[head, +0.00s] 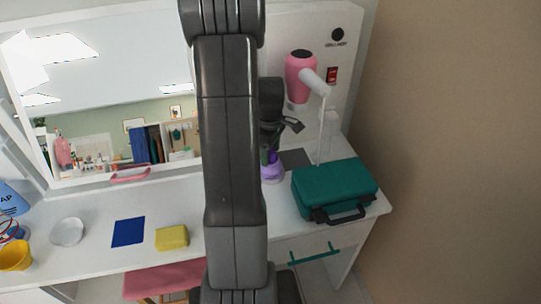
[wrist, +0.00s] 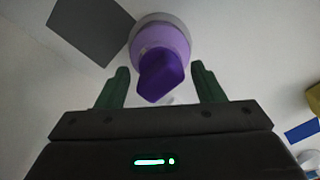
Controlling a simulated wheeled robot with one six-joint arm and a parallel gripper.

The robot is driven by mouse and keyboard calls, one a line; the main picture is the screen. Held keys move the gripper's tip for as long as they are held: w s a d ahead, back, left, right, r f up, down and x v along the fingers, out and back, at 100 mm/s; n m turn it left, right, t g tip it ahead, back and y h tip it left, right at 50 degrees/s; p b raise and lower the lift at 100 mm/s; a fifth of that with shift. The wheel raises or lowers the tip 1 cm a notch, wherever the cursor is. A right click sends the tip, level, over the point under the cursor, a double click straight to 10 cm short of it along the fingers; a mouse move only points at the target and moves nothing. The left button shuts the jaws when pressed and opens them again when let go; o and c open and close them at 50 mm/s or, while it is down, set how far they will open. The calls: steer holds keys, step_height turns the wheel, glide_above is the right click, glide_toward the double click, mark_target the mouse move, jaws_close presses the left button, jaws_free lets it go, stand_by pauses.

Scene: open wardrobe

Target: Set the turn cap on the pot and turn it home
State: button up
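The lilac pot (wrist: 150,36) stands on the white table top. The dark purple turn cap (wrist: 163,76) shows over its mouth with its grip toward me; whether it is seated cannot be told. In the head view the pot (head: 272,174) and cap (head: 271,157) stand just right of my arm, partly hidden by it. My gripper (wrist: 160,68) is open, one green finger on each side of the cap, with a gap on both sides.
A grey mat (head: 296,159) lies beside the pot. A teal case (head: 333,187) stands to the right, below a pink hair dryer (head: 300,73) on the panel. A yellow sponge-like block (head: 172,238) and a blue square (head: 129,232) lie left.

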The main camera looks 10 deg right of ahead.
steer(key=c, duration=0.8)
steer(key=m, duration=0.3)
jaws_close()
steer(key=m, duration=1.4)
steer(key=o, duration=1)
jaws_free()
steer(key=shift+c, duration=0.6)
